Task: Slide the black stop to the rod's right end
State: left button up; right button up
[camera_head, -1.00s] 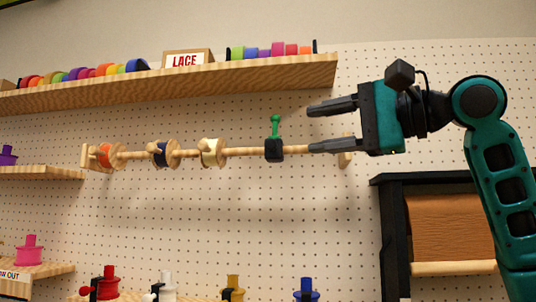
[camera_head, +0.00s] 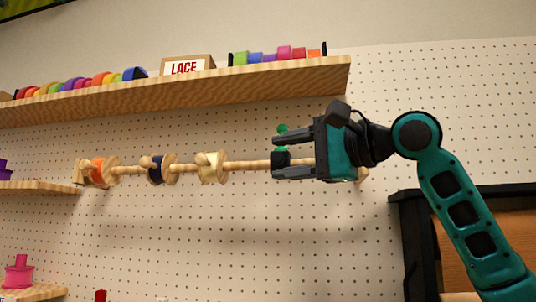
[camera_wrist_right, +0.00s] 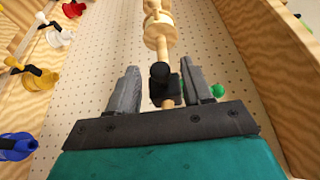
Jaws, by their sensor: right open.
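The wooden rod (camera_head: 245,166) runs level along the pegboard. The black stop (camera_head: 280,158) sits on it, right of the spools, with its green knob (camera_head: 282,129) above. My right gripper (camera_head: 276,156) is open at the stop, one finger above and one below it. In the right wrist view the black stop (camera_wrist_right: 160,74) shows between the two fingers (camera_wrist_right: 160,90), with the green knob (camera_wrist_right: 217,91) just outside the right finger. The rod's right end (camera_head: 363,174) shows just past my gripper's body. My left gripper is not in view.
Three ribbon spools, orange (camera_head: 99,172), dark blue (camera_head: 158,168) and cream (camera_head: 210,167), hang on the rod to the left. A wooden shelf (camera_head: 200,98) with colored rolls and a LACE box (camera_head: 187,66) is above. A black frame (camera_head: 420,240) stands lower right.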

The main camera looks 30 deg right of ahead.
aim_at(271, 159)
jog(key=shift+p+x, duration=0.3)
jog(key=shift+x, duration=1.75)
jog(key=shift+c, duration=0.3)
grip_shut()
